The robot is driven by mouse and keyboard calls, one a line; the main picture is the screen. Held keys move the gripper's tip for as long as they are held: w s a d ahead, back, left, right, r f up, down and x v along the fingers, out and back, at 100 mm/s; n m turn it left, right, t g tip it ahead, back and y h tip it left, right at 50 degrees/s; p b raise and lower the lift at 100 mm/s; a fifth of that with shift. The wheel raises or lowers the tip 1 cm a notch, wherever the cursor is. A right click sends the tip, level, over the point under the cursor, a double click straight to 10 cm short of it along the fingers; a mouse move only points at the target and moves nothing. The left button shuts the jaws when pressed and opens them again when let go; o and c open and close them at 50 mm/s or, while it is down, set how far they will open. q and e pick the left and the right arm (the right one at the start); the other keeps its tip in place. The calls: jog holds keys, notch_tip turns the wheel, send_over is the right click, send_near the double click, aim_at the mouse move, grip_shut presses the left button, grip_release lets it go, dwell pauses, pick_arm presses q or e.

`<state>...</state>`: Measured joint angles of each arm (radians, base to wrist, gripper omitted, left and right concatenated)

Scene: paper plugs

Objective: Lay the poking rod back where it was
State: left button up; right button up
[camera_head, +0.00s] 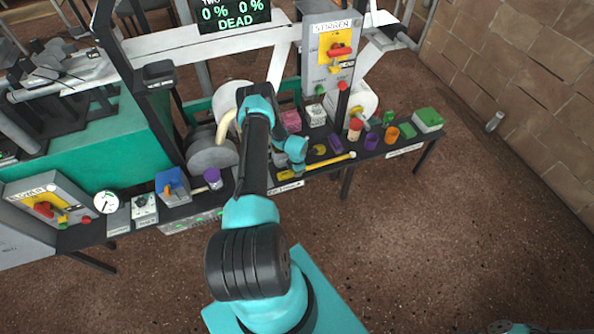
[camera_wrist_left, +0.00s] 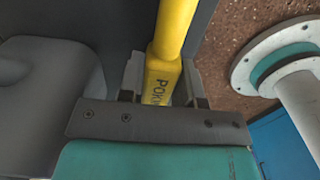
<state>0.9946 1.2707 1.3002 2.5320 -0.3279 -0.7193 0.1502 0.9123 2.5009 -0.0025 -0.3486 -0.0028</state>
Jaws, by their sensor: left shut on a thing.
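The poking rod (camera_head: 325,163) is a long yellow rod with a thicker grip at its left end. In the head view it lies along or just above the front edge of the dark bench, slanting slightly up to the right; I cannot tell whether it touches the bench. My left gripper (camera_head: 298,168) is over its left part, pointing down. In the left wrist view the rod's thick part (camera_wrist_left: 161,80), with black letters starting "POK", sits between the fingers of the left gripper (camera_wrist_left: 162,78), which is shut on it. My right gripper is not in view.
The brown floor in front is clear.

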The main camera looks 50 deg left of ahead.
pick_arm(q)
jog(key=shift+f, duration=0.1)
jog(key=o, duration=1)
notch_tip(320, 180, up, 17)
jog(key=shift+r, duration=0.15)
dwell(0.5)
